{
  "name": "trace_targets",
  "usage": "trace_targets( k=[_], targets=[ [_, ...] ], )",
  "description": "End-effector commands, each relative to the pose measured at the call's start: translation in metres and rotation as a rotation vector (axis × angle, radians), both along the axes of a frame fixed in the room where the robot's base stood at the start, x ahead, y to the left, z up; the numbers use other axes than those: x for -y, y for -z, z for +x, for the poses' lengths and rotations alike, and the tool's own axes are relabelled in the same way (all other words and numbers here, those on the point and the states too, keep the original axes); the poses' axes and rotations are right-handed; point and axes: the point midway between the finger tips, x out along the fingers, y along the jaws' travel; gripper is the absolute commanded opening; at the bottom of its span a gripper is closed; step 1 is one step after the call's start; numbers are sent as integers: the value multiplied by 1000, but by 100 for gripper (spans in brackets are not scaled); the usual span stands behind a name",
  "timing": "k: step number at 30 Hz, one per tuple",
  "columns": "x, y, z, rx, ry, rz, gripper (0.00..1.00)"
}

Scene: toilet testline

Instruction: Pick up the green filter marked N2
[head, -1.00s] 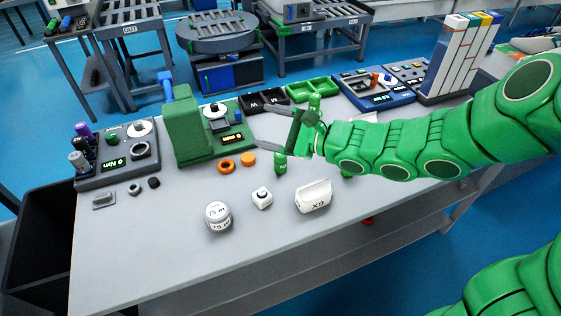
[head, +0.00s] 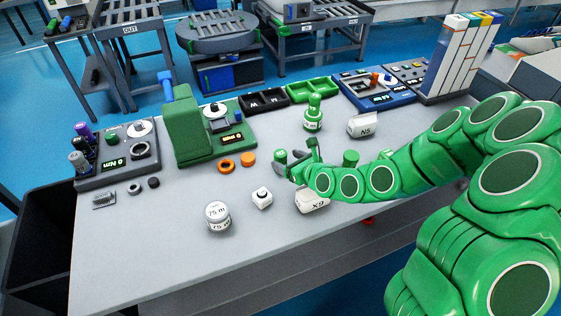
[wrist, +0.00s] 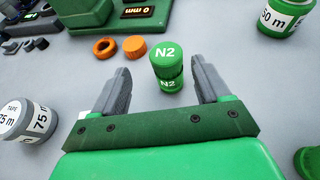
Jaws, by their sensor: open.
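The green filter marked N2 (wrist: 167,68) stands upright on the grey table in the wrist view, its mark on the top and the side. In the head view the filter (head: 281,156) shows only in part, as my gripper (head: 292,162) is close in front of it. In the wrist view my gripper (wrist: 159,72) is open, with one finger to the left of the filter and the other to its right. There is a clear gap on the left and a smaller one on the right. Nothing is held.
An orange ring (head: 226,166) and orange cap (head: 248,159) lie left of the filter. A green bottle (head: 313,122) stands behind, another green piece (head: 350,158) to the right. A white X9 pack (head: 318,206) lies in front, partly behind my arm.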

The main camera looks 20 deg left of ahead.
Motion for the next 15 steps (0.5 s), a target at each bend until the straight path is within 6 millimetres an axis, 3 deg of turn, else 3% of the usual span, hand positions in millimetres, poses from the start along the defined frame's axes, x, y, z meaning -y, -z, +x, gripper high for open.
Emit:
trace_targets(
  k=[15],
  targets=[
    [-22,10,15,4,-2,0,76]
  ],
)
